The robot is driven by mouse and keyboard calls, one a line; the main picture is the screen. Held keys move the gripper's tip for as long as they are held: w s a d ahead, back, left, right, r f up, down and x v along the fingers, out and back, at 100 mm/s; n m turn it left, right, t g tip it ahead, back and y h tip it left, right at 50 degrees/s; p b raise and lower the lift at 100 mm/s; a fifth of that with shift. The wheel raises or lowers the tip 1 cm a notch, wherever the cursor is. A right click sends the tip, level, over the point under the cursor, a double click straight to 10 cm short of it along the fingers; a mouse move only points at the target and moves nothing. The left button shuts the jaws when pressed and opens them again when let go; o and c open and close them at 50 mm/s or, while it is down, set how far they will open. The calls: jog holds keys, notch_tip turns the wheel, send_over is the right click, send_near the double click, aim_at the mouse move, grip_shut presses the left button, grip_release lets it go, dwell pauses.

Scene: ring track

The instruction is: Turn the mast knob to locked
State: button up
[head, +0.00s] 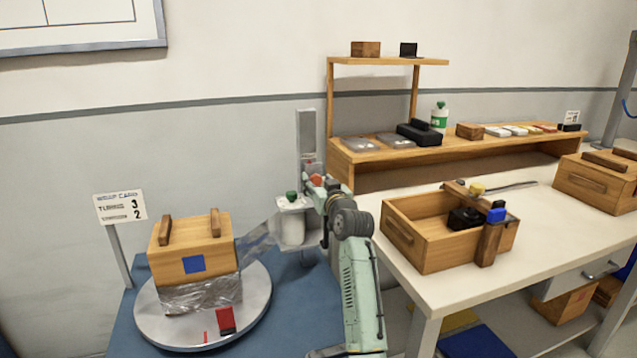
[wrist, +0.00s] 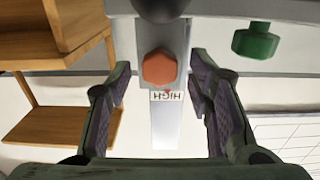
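The mast (head: 306,132) is a grey upright post behind the turntable. In the head view the knob (head: 316,180) shows as a small red patch, partly covered by my arm. My gripper (wrist: 160,76) is open, with one finger on each side of the knob and a visible gap on both sides. Whether the fingertips reach the knob's depth is hard to tell.
A green knob (wrist: 256,41) tops the white film roll (head: 292,225) close to the mast. Film runs from the roll to a wrapped wooden box (head: 182,262) on the round turntable (head: 262,290). A wooden shelf (head: 343,150) and workbench (head: 440,292) stand to the right.

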grip_shut()
dwell(0.4)
